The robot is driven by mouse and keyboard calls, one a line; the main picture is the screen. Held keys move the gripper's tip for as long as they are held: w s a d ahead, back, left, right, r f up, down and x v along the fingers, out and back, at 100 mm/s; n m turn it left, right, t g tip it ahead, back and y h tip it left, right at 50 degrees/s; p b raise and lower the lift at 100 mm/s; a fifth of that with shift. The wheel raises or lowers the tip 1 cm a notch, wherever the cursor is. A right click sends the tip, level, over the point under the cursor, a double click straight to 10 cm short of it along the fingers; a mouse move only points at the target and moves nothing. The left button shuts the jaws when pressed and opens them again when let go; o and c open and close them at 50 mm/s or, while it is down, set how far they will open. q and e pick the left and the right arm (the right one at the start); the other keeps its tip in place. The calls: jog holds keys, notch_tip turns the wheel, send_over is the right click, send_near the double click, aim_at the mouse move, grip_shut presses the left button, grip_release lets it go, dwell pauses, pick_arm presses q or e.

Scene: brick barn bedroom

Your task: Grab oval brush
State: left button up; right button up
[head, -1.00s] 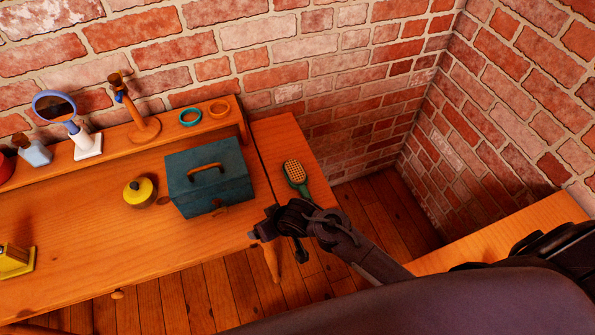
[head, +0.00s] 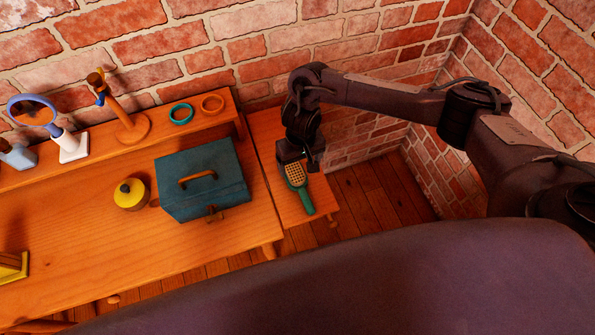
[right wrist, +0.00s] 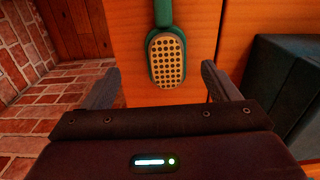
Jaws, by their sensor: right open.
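The oval brush (head: 297,181) has a green handle and a tan, dotted oval face turned up. It lies on the small wooden side surface (head: 265,128) to the right of the teal box. My right gripper (head: 302,163) is above the brush's head end, pointing down. In the right wrist view the brush head (right wrist: 166,59) lies between the two open fingers (right wrist: 163,85), with its handle running away toward the top. The fingers do not touch it there. My left gripper is not in view.
The teal box (head: 205,180) with an orange handle stands close left of the brush, on the desk (head: 90,235). A yellow-lidded pot (head: 130,194) is further left. A shelf behind holds a mirror (head: 40,112), a wooden stand (head: 130,122) and two rings. A brick wall closes the back.

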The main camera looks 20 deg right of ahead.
aim_at(297, 176)
jog(key=f, duration=0.5)
jog(key=a+f+p, duration=0.1)
jog(key=f, duration=0.1)
jog(key=shift+f, duration=0.15)
jog(key=c, duration=1.1)
